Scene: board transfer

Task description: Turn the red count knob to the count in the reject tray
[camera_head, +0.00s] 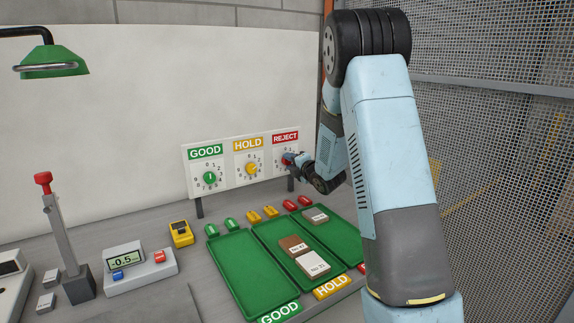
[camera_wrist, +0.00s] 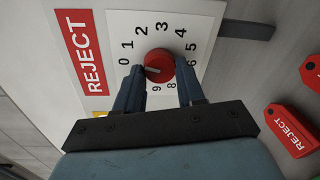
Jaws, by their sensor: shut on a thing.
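The red count knob (camera_wrist: 160,64) sits on the REJECT dial, ringed by printed digits. Its pale mark points left, roughly toward the 0. My gripper (camera_wrist: 158,72) is shut on the knob, one finger on each side. In the head view the knob (camera_head: 287,158) is partly covered by my gripper (camera_head: 293,160). The reject tray (camera_head: 336,241) is the rightmost green tray. One grey board (camera_head: 315,215) lies near its far end. My arm hides the right part of this tray.
The green GOOD knob (camera_head: 210,177) and yellow HOLD knob (camera_head: 251,168) share the panel. The HOLD tray (camera_head: 272,232) holds a brown board (camera_head: 293,245) and a white board (camera_head: 313,264). The GOOD tray (camera_head: 248,275) is empty. Red REJECT tags (camera_wrist: 290,128) lie below the panel.

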